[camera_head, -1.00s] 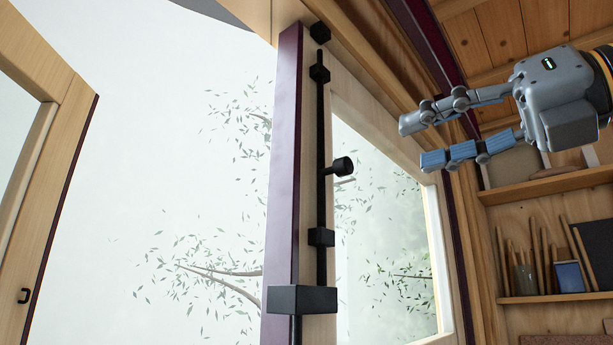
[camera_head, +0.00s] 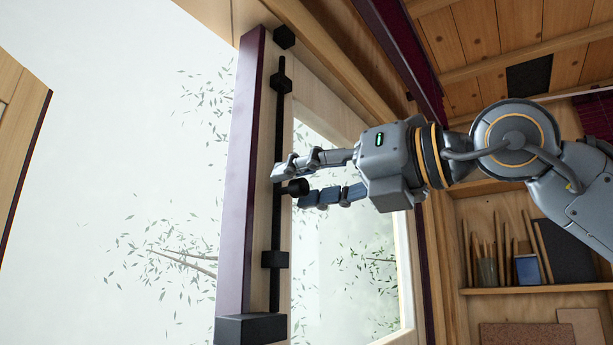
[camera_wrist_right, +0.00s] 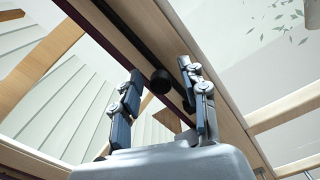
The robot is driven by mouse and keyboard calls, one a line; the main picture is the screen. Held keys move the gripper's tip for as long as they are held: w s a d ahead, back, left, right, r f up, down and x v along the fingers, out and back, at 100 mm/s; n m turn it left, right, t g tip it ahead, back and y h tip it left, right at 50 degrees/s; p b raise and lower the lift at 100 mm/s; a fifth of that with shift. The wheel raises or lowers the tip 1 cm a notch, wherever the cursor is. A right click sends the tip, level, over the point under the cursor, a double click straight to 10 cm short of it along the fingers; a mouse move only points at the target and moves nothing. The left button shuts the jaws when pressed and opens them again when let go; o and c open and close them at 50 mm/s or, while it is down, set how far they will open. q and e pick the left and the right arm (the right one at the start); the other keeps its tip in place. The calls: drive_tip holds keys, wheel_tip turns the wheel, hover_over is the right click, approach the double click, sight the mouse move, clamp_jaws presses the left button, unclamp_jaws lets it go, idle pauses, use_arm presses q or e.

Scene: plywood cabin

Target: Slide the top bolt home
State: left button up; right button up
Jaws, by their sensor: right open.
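The top bolt is a long black rod (camera_head: 278,130) running upright along the edge of the door leaf, through black guides (camera_head: 275,259). Its round black knob (camera_head: 297,187) sticks out midway along the rod. A black keeper block (camera_head: 284,37) sits on the frame above, and a gap shows between it and the rod's top. My right gripper (camera_head: 291,182) is open, with one finger above the knob and one below in the head view. In the right wrist view the knob (camera_wrist_right: 160,81) lies between the open fingers (camera_wrist_right: 160,76). I cannot tell whether they touch it. My left gripper is not in view.
A large black box (camera_head: 250,329) sits low on the door edge. Another door leaf (camera_head: 22,150) stands at the left, with open space between. A shelf (camera_head: 530,289) with pencils and a cup is on the right wall.

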drive_tip(key=shift+w+a, duration=0.1)
drive_tip(key=shift+a, duration=0.05)
clamp_jaws()
drive_tip(key=shift+r, duration=0.15)
wheel_tip(320, 180, up, 4)
drive_tip(key=shift+f+p, duration=0.1)
drive_tip(key=shift+p, duration=1.1)
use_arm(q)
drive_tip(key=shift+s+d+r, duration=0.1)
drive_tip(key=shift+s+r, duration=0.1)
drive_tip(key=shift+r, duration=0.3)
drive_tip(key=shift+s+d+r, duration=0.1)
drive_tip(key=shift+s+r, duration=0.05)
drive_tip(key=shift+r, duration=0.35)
use_arm(e)
unclamp_jaws()
drive_tip(key=shift+d, duration=0.2)
